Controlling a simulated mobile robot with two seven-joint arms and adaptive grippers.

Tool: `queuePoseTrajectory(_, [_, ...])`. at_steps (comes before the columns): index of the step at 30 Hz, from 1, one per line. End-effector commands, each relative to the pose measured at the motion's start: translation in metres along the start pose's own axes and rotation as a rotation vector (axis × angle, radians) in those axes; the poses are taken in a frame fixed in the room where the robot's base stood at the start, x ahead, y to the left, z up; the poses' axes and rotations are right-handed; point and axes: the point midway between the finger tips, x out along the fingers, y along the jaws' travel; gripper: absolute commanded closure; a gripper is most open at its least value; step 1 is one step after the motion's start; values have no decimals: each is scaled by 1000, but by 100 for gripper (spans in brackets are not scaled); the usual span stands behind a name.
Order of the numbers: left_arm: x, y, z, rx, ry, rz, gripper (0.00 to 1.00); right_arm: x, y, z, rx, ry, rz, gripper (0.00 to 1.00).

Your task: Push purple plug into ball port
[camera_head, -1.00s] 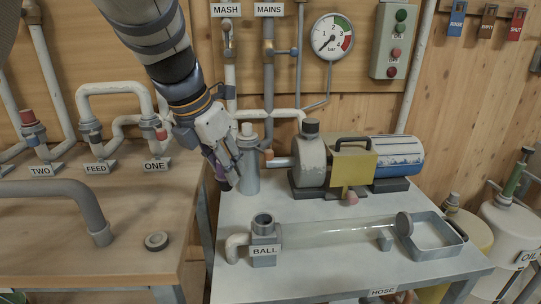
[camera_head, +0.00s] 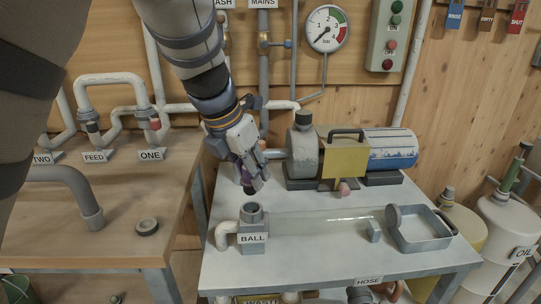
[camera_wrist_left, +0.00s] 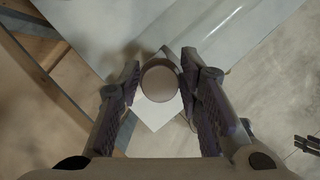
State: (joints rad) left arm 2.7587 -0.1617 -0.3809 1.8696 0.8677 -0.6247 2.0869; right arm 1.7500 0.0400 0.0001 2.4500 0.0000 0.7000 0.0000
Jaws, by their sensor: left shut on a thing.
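My left gripper (camera_head: 246,181) is shut on the purple plug (camera_head: 239,169), which is mostly hidden by the fingers in the head view. The gripper points down, with a dark tip showing below it. In the left wrist view a round, dull grey-brown end (camera_wrist_left: 159,80) sits between the two fingers. The ball port (camera_head: 252,213) is a grey upright socket with an open top and a BALL label. It stands on the pale table just below the fingertips, with a small gap showing.
A pump with a yellow cover (camera_head: 345,158) stands behind. A white elbow pipe (camera_head: 224,238) is left of the port. A dark ring (camera_head: 147,227) lies on the wooden bench.

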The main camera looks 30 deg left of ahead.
Motion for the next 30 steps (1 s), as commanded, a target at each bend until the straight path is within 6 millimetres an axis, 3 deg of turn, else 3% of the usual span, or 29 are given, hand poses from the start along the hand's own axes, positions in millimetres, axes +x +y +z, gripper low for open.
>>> queuePoseTrajectory(9, [24,0,-10,0,0,-1,96,2,0,2,0,-7,0,60])
queuePoseTrajectory(30, [24,0,-10,1,-4,1,96,-1,0,-1,0,3,0,60])
